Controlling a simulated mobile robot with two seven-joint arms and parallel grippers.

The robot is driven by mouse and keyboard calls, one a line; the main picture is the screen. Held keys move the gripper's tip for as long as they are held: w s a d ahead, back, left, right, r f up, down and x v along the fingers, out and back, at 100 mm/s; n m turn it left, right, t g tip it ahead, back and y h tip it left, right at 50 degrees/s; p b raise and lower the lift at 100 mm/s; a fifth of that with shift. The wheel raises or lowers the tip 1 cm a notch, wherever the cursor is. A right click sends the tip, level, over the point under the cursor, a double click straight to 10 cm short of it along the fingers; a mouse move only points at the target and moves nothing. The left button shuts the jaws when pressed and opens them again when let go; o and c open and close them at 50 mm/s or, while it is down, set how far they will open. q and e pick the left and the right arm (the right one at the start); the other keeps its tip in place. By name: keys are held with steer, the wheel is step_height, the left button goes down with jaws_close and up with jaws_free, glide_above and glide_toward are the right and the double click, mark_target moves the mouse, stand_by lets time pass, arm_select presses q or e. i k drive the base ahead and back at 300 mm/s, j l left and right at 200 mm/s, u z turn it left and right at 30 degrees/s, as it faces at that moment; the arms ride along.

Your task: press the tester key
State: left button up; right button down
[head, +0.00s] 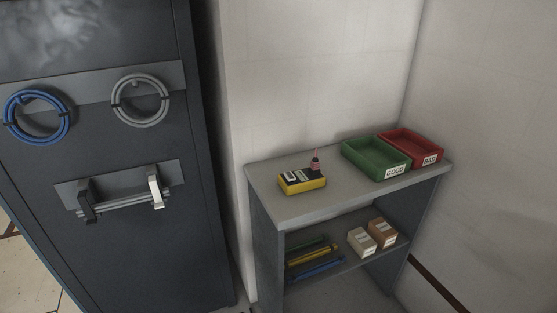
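A small yellow and black tester (302,180) lies on the grey top of a shelf unit (335,203), towards its left side. The tester has pale patches on its upper face, and a pink and dark upright part (316,161) stands at its back right. Which part is the key is too small to tell. Neither of my grippers shows in the head view.
A green tray marked GOOD (376,160) and a red tray marked BAD (412,147) stand right of the tester. Small boxes (362,242) and coloured rods (316,265) lie on the lower shelf. A dark cabinet (120,240) with a handle and hung cable coils stands left.

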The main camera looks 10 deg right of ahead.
mark_target(289, 175)
steer(key=i+j, duration=0.2)
steer(key=i, duration=0.2)
steer(key=i+j, duration=0.2)
steer(key=i, duration=0.2)
steer(key=i+j, duration=0.2)
steer(key=i, duration=0.2)
steer(key=z, duration=0.05)
